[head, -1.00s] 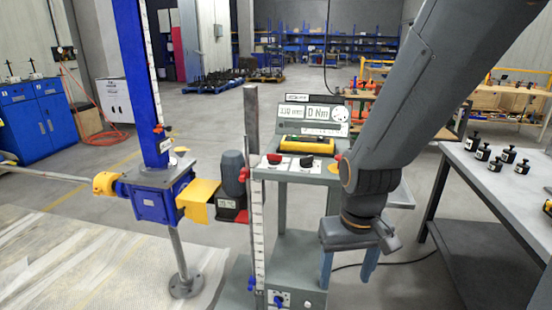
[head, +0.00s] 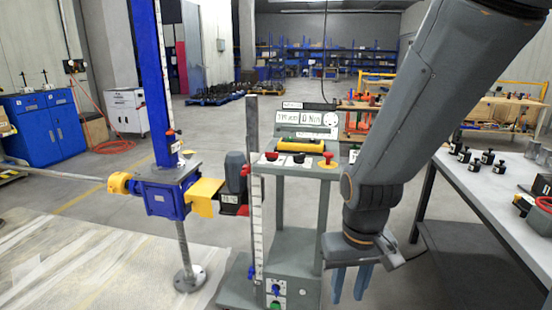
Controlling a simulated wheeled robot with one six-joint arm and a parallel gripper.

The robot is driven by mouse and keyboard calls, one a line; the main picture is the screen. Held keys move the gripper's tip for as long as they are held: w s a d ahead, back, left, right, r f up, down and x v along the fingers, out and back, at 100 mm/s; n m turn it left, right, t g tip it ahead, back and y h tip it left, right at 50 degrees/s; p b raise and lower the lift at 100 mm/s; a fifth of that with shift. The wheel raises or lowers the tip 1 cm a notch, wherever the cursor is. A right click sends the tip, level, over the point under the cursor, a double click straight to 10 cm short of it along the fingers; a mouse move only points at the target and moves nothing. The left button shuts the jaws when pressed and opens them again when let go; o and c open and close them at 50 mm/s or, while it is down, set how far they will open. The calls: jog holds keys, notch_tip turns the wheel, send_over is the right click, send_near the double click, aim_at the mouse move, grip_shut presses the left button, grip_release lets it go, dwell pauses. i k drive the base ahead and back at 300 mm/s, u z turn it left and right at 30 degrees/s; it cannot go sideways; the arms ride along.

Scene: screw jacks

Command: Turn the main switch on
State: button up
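A grey box (head: 296,270) sits low at the foot of the test stand. On its front is a blue knob on a white plate (head: 276,288), which looks like the main switch; its marking is too small to read. A green button (head: 275,305) shows below it, at the picture's bottom edge. My gripper (head: 350,288) hangs to the right of the box, pointing down. Its two blue-grey fingers are apart with nothing between them. It appears clear of the box, though depth is hard to judge.
The stand's console (head: 305,160) carries a red mushroom button (head: 327,160), other buttons and a display. A blue screw jack (head: 167,190) stands at left. A grey table (head: 500,195) with black parts is at right. Floor is open between stand and table.

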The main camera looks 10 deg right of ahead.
aim_at(270, 156)
jog(key=z, duration=0.5)
jog(key=i, duration=0.95)
jog(key=u, duration=0.15)
